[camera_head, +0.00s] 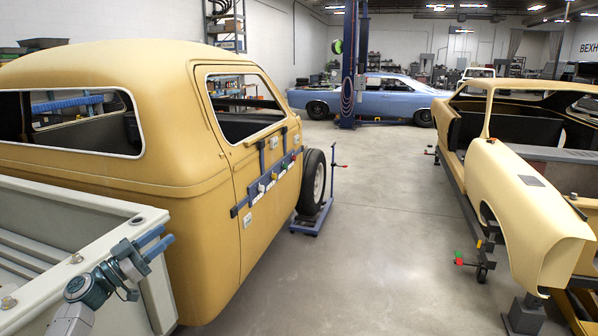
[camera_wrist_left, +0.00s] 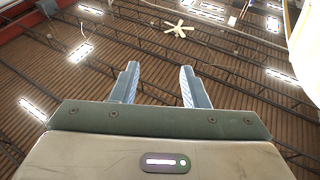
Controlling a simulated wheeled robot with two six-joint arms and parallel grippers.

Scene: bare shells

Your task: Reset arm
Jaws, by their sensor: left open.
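My left gripper (camera_head: 156,243) is at the lower left of the head view, in front of the white truck bed. Its two blue fingers are apart and nothing is between them. In the left wrist view the open fingers (camera_wrist_left: 158,88) point up toward the ceiling, with only ceiling behind them. My right gripper does not show in either view.
A tan truck cab (camera_head: 200,190) stands close on the left, beside the white truck bed (camera_head: 100,215). A cream car shell (camera_head: 530,210) stands on the right. A blue car (camera_head: 385,95) is at the back. The concrete floor (camera_head: 380,240) between is clear.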

